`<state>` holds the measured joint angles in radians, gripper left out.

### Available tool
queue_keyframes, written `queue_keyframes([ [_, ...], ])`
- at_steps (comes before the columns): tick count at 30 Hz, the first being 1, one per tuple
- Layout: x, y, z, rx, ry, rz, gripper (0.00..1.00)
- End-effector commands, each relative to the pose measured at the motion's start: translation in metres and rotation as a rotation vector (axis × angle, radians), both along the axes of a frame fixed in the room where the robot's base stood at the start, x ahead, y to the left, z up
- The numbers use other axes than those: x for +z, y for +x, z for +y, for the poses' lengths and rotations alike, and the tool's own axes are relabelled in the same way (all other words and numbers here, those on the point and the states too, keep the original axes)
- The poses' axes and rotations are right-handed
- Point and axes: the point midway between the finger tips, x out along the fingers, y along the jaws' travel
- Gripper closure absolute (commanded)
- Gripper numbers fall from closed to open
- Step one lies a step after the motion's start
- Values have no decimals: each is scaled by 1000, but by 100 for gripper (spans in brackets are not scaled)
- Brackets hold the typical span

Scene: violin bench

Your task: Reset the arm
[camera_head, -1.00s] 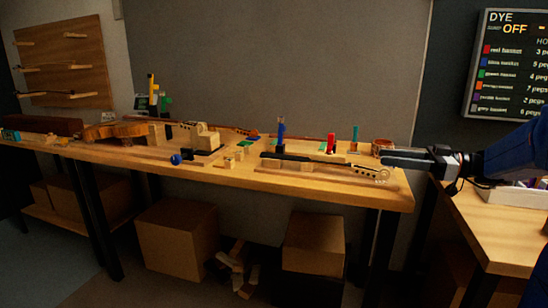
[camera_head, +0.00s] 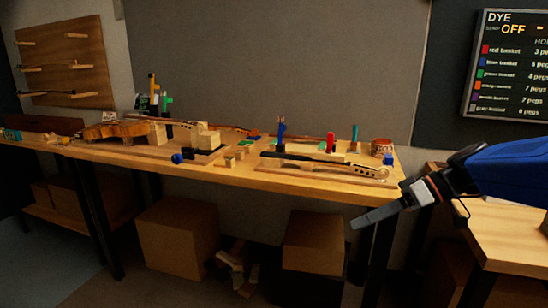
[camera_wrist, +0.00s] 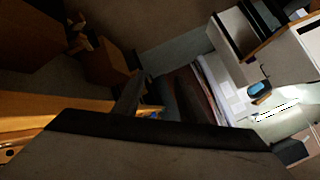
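My gripper (camera_head: 362,217) is at the right in the head view, in front of the bench's right end. Its dark finger end points down and to the left, and nothing shows held at its tip. The fingers overlap there, so I cannot tell whether they are apart.
A second wooden table (camera_head: 505,235) stands at the right. Cardboard boxes (camera_head: 313,243) sit below the bench.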

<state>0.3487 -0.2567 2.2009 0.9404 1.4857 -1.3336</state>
Motion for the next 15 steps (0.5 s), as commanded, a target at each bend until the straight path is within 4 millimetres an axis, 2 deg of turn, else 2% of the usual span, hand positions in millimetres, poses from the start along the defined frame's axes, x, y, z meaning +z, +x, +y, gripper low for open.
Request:
queue_keyframes([
  [1,-10,-17,5,-22,-57,46,62],
  [6,-47,-65,4,-150,-248,187,62],
  [11,-76,-103,-9,-305,-413,254,62],
  [15,-97,-130,-27,-459,-532,263,62],
])
